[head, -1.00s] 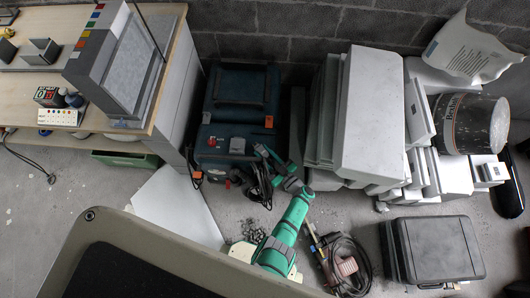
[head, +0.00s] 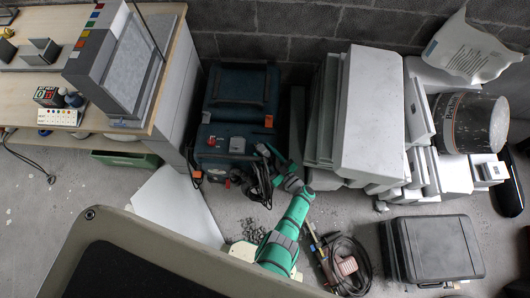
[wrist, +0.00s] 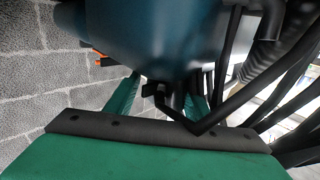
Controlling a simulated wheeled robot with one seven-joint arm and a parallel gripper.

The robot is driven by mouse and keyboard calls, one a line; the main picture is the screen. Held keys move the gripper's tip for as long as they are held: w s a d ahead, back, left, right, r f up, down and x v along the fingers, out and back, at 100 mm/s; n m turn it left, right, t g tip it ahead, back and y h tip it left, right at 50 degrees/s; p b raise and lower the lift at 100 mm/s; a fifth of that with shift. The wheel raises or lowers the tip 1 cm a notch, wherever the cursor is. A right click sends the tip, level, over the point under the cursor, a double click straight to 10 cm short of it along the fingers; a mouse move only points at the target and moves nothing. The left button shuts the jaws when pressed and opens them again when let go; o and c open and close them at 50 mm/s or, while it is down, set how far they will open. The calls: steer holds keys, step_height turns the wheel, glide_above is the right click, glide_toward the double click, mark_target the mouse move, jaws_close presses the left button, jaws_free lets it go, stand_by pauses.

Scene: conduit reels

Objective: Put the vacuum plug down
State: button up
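My gripper (wrist: 165,88) has its two green fingers apart, with a pale gap visible beside the left finger. In the head view my gripper (head: 271,157) is low in front of the vacuum (head: 238,118), a dark blue-green box-shaped machine. The vacuum's rounded body (wrist: 165,35) fills the top of the wrist view. A black piece that looks like the vacuum plug (wrist: 174,97) lies between the fingers, with a black cable (wrist: 215,113) leading off to the right. In the head view the plug is too small to make out, and whether it rests on a surface is hidden.
Black hose and cable (head: 264,190) hang close beside the gripper. A workbench (head: 165,75) stands at left and stacked grey boxes (head: 370,115) at right. A coiled cable (head: 350,262) and a black case (head: 437,250) are on the floor. A white sheet (head: 178,210) lies at left.

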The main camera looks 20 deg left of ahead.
steer(key=shift+r, duration=0.15)
steer(key=shift+s+r, duration=0.1)
steer(key=shift+r, duration=0.4)
steer(key=v, duration=1.1)
steer(key=s+d+r+m+t+h, duration=0.1)
steer(key=s+r+m+t+h, duration=0.1)
steer(key=s+r+m+h, duration=0.2)
steer(key=s+d+r+m+t+h, duration=0.2)
steer(key=s+r+m+h, duration=0.2)
steer(key=s+r, duration=0.6)
steer(key=s+d+r+m+t+h, duration=0.2)
steer(key=s+r+m+h, duration=0.2)
steer(key=r, duration=1.6)
steer(key=s+h, duration=0.3)
steer(key=s, duration=0.1)
steer(key=shift+h, duration=0.4)
steer(key=shift+s+d+t, duration=0.1)
steer(key=shift+t, duration=0.2)
